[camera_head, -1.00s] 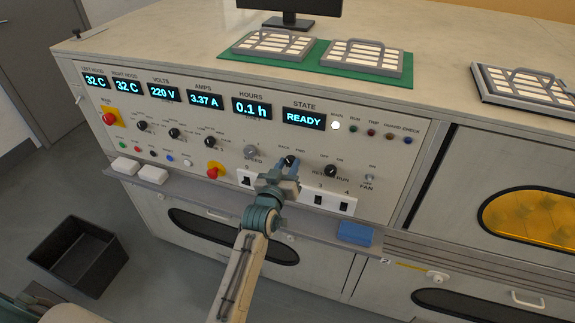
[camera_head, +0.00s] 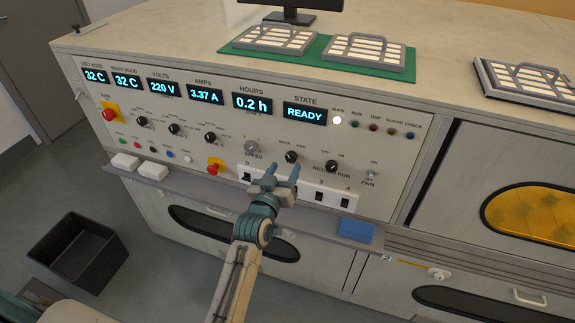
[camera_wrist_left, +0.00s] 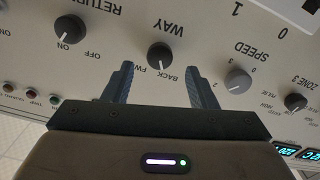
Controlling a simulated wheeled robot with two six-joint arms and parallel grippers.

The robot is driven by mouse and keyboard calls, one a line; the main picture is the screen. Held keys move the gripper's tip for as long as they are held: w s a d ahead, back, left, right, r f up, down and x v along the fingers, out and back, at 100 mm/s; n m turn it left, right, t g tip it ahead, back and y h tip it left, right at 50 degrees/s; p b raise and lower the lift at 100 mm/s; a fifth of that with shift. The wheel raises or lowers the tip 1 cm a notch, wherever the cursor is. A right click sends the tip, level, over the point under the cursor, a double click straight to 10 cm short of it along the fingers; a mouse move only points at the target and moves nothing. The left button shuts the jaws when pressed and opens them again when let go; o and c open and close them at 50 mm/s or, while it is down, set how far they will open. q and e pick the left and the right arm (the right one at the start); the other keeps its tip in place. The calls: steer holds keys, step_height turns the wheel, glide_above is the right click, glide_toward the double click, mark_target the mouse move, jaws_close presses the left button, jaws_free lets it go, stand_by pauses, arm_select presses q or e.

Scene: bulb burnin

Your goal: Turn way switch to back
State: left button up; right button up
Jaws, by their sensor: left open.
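The way switch (camera_head: 291,157) is a small black round knob on the sloped control panel, under the BACK and FWD labels. In the left wrist view the same way switch (camera_wrist_left: 160,56) appears upside down, with BACK and FWD printed beside it. I cannot clearly tell which label its pointer faces. My left gripper (camera_head: 284,170) is open and empty, just in front of and below the knob. In the left wrist view the two fingers of the left gripper (camera_wrist_left: 160,72) stand on either side of the knob, apart from it. My right gripper is not in view.
The speed knob (camera_head: 251,147) is left of the way switch and the return knob (camera_head: 331,167) right of it. A blue block (camera_head: 355,231) rests on the ledge. The state display (camera_head: 304,114) reads READY.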

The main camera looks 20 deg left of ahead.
arm_select(q)
steer(key=s+b, duration=0.1)
steer(key=s, duration=0.6)
steer(key=shift+a, duration=0.1)
step_height(320, 180, down, 23)
steer(key=s+m+g, duration=0.1)
steer(key=s+g, duration=0.1)
steer(key=g, duration=0.3)
steer(key=s+a+f+g, duration=0.15)
steer(key=s+f, duration=0.25)
steer(key=f, duration=0.5)
steer(key=s+a+f+g, duration=0.1)
steer(key=s+f+g, duration=0.1)
steer(key=s+f, duration=0.45)
steer(key=s+a+f+g, duration=0.2)
steer(key=s+a+f, duration=0.1)
steer(key=s+f, duration=0.5)
steer(key=s+a+f+m+g+y, duration=0.1)
steer(key=s+a+f+g, duration=0.2)
steer(key=s+f, duration=0.5)
steer(key=s+a+f+g, duration=0.3)
steer(key=s+f, duration=0.5)
steer(key=s, duration=0.9)
steer(key=shift+s+m, duration=0.35)
steer(key=shift+m, duration=0.05)
